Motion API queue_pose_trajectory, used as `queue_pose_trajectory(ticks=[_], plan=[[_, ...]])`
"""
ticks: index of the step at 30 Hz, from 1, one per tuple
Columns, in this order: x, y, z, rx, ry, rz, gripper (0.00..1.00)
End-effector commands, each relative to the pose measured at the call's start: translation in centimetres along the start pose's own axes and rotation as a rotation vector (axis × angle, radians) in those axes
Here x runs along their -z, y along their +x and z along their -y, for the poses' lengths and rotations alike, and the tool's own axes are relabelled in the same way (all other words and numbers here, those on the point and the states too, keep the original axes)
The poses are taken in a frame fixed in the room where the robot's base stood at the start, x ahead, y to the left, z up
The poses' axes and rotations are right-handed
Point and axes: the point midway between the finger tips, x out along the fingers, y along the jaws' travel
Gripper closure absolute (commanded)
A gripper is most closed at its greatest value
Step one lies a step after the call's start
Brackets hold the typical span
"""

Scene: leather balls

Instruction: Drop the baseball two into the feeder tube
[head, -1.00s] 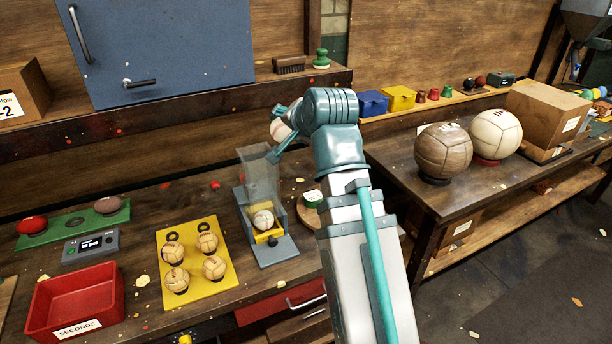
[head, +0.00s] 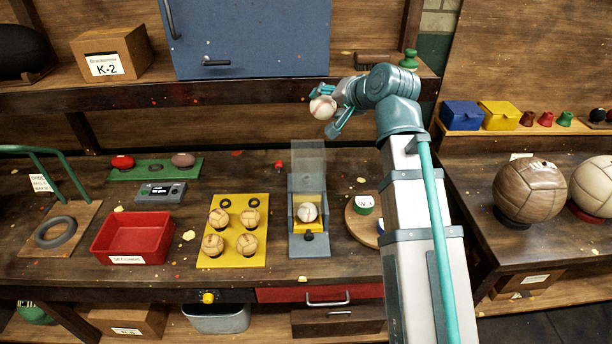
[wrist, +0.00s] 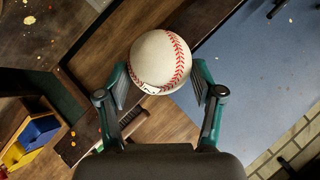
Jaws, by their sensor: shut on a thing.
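My gripper (head: 329,112) is shut on a white baseball with red stitching (head: 322,107). The ball also shows between the two fingers in the wrist view (wrist: 158,62). My gripper holds it in the air, above and slightly right of the clear feeder tube (head: 309,160) in the picture. The tube stands upright on a grey and yellow feeder base (head: 309,242). Another baseball (head: 307,212) sits in the yellow cradle at the front of the feeder. I cannot tell how far in depth the held ball is from the tube.
A yellow board (head: 235,258) with several tan balls and a red bin (head: 133,238) stand left of the feeder. A round wooden board (head: 361,228) is to its right. The shelf (head: 150,97) and blue cabinet (head: 250,35) are behind the held ball.

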Motion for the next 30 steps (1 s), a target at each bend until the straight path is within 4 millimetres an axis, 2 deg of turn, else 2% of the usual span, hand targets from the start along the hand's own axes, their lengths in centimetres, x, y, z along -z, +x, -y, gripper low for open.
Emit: queue_pose_trajectory(ticks=[2,6,21,30], plan=[[-0.4,0.8,1.2,0.018,-0.017,0.020,0.72],[-1.0,1.4,1.5,0.030,-0.026,0.032,0.72],[-3.5,3.8,-1.7,0.029,-0.025,0.031,0.72],[-4.0,4.3,-2.4,0.029,-0.026,0.030,0.72]])
